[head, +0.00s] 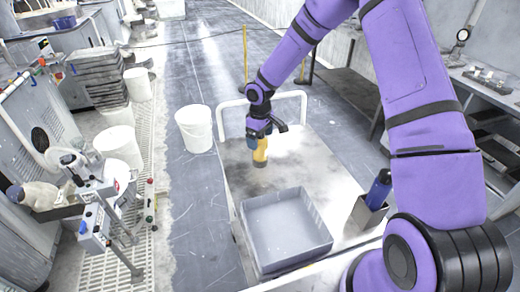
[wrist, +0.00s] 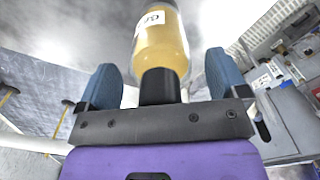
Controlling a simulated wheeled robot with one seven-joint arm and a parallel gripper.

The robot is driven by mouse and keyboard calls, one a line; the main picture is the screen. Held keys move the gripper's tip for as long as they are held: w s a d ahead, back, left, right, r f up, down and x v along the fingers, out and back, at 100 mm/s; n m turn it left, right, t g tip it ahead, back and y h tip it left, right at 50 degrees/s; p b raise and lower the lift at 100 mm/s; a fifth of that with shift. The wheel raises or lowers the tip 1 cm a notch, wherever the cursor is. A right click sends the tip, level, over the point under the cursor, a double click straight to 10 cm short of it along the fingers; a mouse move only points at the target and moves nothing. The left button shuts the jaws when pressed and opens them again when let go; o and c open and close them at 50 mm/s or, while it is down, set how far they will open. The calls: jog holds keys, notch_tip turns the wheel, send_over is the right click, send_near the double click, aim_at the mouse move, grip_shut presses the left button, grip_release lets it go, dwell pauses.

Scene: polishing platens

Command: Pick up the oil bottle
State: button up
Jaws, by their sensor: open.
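The oil bottle (head: 260,156) is yellow and upright on the cart top, behind a grey bin. In the wrist view the oil bottle (wrist: 161,42) shows amber liquid, a white label and a black cap nearest my gripper. My gripper (head: 265,129) is right over the bottle's top, pointing down. In the wrist view, my gripper (wrist: 163,70) has its blue fingers apart, one on each side of the cap and lower body in the picture. A gap shows on both sides. The bottle's far end is cut off by the frame edge.
The grey open bin (head: 285,232) looks empty on the cart (head: 325,170). A blue bottle (head: 379,189) stands in a holder (head: 368,213) at the cart's right. A white bucket (head: 194,129) is on the floor left of the cart. A white rail (head: 262,97) rises at the cart's far end.

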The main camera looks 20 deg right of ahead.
jog(key=shift+f, duration=0.4)
jog(key=shift+r, duration=0.1)
jog(key=c, duration=1.2)
